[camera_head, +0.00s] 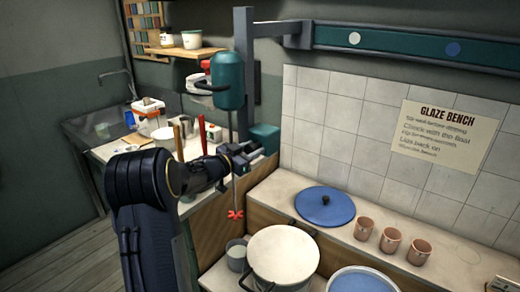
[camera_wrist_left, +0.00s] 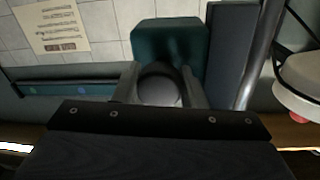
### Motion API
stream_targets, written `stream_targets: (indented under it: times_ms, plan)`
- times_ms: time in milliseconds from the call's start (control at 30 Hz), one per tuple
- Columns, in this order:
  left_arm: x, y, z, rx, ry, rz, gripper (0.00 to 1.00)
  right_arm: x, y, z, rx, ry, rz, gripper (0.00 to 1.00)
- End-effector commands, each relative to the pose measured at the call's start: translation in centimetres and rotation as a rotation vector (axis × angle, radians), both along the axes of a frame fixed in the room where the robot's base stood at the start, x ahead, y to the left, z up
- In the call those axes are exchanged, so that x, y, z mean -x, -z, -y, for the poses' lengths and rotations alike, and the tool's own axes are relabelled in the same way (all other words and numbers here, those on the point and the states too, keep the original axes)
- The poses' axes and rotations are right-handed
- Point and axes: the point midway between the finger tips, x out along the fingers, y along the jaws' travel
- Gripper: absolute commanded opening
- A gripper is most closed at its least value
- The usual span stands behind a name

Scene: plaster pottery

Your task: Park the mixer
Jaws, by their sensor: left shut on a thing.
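The mixer has a teal motor body (camera_head: 228,80) hanging from a grey post and arm (camera_head: 243,50) on the wall rail. Its thin shaft (camera_head: 233,190) runs down to a red propeller (camera_head: 236,214), which hangs in the air left of the white glaze bucket (camera_head: 284,253). My left gripper (camera_head: 247,154) is behind the shaft, at the teal block (camera_head: 265,136) by the post's lower end. In the left wrist view its fingers (camera_wrist_left: 158,88) are shut on a dark rounded handle (camera_wrist_left: 158,90) in front of the teal block (camera_wrist_left: 170,42). My right gripper is out of view.
A teal wall rail (camera_head: 400,45) with a white and a blue dot runs right. The bench holds a blue lid (camera_head: 324,206), pink cups (camera_head: 391,240), a blue-filled bucket (camera_head: 362,281) and a grey cup (camera_head: 236,254). A cluttered counter and sink (camera_head: 100,115) stand left.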

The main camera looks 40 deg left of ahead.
Motion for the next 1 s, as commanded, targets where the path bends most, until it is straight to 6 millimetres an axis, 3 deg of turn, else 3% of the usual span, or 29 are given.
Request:
stream_targets:
  times_ms: [367,400,533,833,1000]
  plan:
    - [0.1,-0.1,-0.5,-0.003,-0.006,0.001,0.0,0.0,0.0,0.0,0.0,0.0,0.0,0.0]
    - [0.0,-0.1,-0.5,-0.003,-0.006,0.001,0.43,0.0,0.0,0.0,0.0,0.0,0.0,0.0]
    - [0.0,-0.1,-0.5,-0.002,-0.005,0.001,0.58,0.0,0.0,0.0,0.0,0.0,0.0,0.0]
    - [0.2,0.0,-0.4,-0.002,-0.004,0.002,0.58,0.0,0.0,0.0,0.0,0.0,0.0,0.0]
    - [2.4,0.1,-0.7,-0.003,-0.006,0.002,0.58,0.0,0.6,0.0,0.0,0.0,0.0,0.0]
